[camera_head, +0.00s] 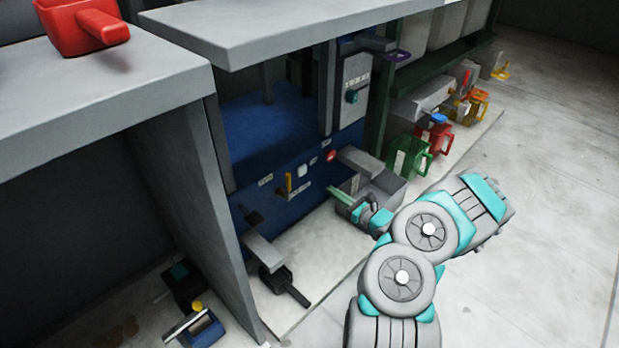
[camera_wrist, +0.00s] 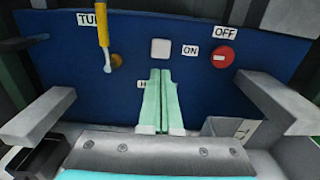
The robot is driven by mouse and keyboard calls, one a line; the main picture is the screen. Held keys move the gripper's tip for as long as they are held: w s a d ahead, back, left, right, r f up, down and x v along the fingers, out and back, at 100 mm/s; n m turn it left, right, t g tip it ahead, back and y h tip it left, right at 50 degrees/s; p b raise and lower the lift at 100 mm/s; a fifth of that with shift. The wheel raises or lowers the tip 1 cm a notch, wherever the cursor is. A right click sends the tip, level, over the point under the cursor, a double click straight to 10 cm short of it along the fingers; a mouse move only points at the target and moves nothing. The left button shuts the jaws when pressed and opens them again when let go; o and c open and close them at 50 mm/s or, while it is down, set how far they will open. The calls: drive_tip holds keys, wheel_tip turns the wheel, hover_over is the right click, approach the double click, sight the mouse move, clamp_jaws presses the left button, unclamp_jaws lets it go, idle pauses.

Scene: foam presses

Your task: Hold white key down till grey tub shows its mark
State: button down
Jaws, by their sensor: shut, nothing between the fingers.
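The white key (camera_wrist: 160,49) is a small square button on the blue press front, beside an "ON" label. It also shows small in the head view (camera_head: 302,171). My gripper (camera_wrist: 160,75) is shut and empty, its pale green fingers pointing at the panel with tips just below the key in the wrist view. In the head view my gripper (camera_head: 331,189) looks short of the panel. A grey tub (camera_wrist: 228,128) with a pale label sits under the right ledge, partly cut off by my gripper body. I cannot make out its contents or mark.
A red button (camera_wrist: 222,57) marked "OFF" is right of the key; a yellow lever (camera_wrist: 103,28) is left. Grey ledges jut out left (camera_wrist: 45,113) and right (camera_wrist: 278,100). A dark tub (camera_head: 279,284) stands below left. Coloured jugs (camera_head: 410,157) stand at right.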

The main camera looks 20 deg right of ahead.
sight(303, 171)
drive_tip(key=b+x, duration=0.1)
drive_tip(key=x, duration=1)
drive_tip(key=shift+f, duration=0.1)
drive_tip(key=shift+w+a+b, duration=0.15)
drive_tip(key=shift+w+b, duration=0.2)
drive_tip(key=shift+w, duration=0.6)
drive_tip(key=shift+w+a+r, duration=0.2)
drive_tip(key=shift+a+r, duration=0.05)
drive_tip(key=shift+s, duration=0.15)
drive_tip(key=shift+s+d, duration=0.2)
drive_tip(key=shift+s, duration=0.05)
drive_tip(key=p+v, duration=0.1)
drive_tip(key=v, duration=1.2)
drive_tip(key=shift+s+d+f, duration=0.2)
drive_tip(key=shift+s+d, duration=0.1)
